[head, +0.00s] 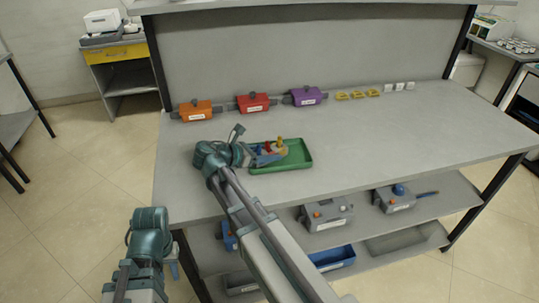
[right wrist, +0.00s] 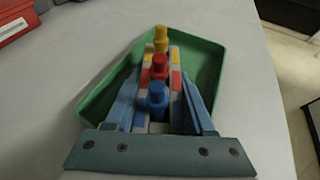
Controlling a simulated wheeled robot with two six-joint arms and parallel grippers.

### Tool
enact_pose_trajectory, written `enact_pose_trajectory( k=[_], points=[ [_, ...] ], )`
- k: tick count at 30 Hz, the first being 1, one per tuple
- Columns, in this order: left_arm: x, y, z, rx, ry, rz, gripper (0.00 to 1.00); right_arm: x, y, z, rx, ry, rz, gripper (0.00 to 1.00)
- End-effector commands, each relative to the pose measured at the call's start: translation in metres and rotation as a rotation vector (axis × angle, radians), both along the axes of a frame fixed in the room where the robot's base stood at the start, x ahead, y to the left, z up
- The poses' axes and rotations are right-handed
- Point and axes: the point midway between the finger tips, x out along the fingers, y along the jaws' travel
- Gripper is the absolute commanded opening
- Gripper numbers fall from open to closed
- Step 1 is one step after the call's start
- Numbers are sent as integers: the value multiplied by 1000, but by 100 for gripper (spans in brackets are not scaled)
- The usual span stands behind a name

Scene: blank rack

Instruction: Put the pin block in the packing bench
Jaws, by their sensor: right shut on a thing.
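The pin block (right wrist: 174,79) is a pale block with a yellow, a red and a blue pin standing in a row and coloured patches on its side. It also shows in the head view (head: 282,150). My right gripper (right wrist: 160,68) is shut on it, one blue finger along each side. The block is over or inside the green tray (head: 304,164); I cannot tell whether it touches the tray floor. The tray lies on the grey bench (head: 380,140). My left gripper (head: 172,264) hangs low off the bench's left front; its fingers are unclear.
Orange (head: 195,110), red (head: 252,102) and purple (head: 305,96) boxes line the bench's back, with small yellow pieces (head: 358,95) and white pieces to their right. A lower shelf (head: 435,200) holds grey boxes (head: 327,213). The bench top right of the tray is clear.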

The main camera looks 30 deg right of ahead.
Motion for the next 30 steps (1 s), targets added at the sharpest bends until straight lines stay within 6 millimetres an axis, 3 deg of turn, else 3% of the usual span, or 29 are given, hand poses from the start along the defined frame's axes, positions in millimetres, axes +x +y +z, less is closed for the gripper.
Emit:
enact_pose_trajectory(
  k=[4, 5, 10, 21, 30],
  points=[
    [0, 0, -4, 0, 0, 0, 33, 0, 0, -4, 0, 0, 0, 0],
    [0, 0, -4, 0, 0, 0, 33, 0, 0, -4, 0, 0, 0, 56],
    [0, 0, -3, 0, 0, 0, 33, 0, 0, -3, 0, 0, 0, 84],
    [0, 0, 3, 0, 0, 0, 33, 0, 0, 3, 0, 0, 0, 84],
    [0, 0, 27, 0, 0, 0, 33, -4, 54, 27, 0, 0, 4, 84]
  ],
)
